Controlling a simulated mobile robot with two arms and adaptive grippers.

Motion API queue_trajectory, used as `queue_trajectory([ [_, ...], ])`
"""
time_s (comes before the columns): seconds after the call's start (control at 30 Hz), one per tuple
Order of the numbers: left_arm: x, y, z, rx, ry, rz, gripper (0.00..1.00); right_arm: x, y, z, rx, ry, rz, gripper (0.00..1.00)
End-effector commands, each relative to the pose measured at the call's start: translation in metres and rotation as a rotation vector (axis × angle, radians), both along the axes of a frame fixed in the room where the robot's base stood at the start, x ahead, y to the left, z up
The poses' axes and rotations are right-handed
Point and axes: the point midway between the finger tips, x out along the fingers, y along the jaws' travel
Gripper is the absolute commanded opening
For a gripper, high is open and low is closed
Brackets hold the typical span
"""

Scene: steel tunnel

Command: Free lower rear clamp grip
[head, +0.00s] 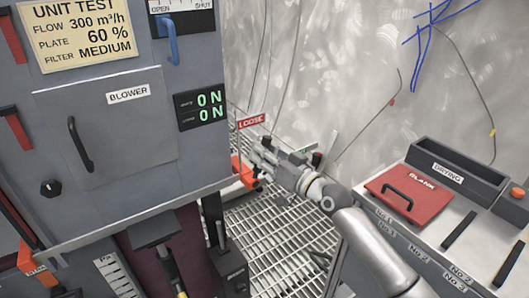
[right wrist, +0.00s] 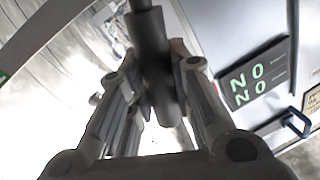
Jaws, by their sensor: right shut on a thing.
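My right gripper (head: 258,158) reaches behind the right edge of the grey cabinet (head: 110,195). In the right wrist view the gripper (right wrist: 158,85) is shut on a dark cylindrical grip (right wrist: 150,50), with a finger on each side of it. I take this to be the clamp grip; its far end is hidden. In the head view an orange-red part (head: 243,172) shows beside the fingertips, at the cabinet's rear edge. I cannot tell how it joins the grip. A red LOOSE label (head: 251,121) is just above the gripper. My left gripper is not in view.
The cabinet's front has a BLOWER door (head: 105,130), a blue lever (head: 168,42) and a display (head: 203,105) reading ON. A bench at right holds a red BLANK plate (head: 410,192) and a DRYING tray (head: 490,185). Grating (head: 280,240) is the floor between them.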

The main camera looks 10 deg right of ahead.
Motion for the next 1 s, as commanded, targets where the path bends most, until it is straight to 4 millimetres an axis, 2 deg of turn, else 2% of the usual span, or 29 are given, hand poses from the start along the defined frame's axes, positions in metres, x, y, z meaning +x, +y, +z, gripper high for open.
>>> queue_trajectory([
  [0.3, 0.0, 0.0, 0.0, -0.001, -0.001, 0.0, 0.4, 0.0, 0.001, -0.001, -0.013, -0.002, 0.002, 0.0],
  [0.33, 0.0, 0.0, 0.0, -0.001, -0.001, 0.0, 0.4, 0.0, 0.001, -0.001, -0.014, -0.003, 0.002, 0.22],
  [0.5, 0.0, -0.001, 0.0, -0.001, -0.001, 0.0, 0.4, 0.0, 0.001, -0.001, -0.01, -0.002, 0.002, 0.43],
  [0.83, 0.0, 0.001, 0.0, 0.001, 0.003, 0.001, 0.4, -0.001, 0.0, -0.001, -0.007, -0.002, 0.0, 0.43],
  [1.0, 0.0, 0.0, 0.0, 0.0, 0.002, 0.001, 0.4, -0.016, -0.01, -0.003, -0.008, 0.0, -0.001, 0.43],
])
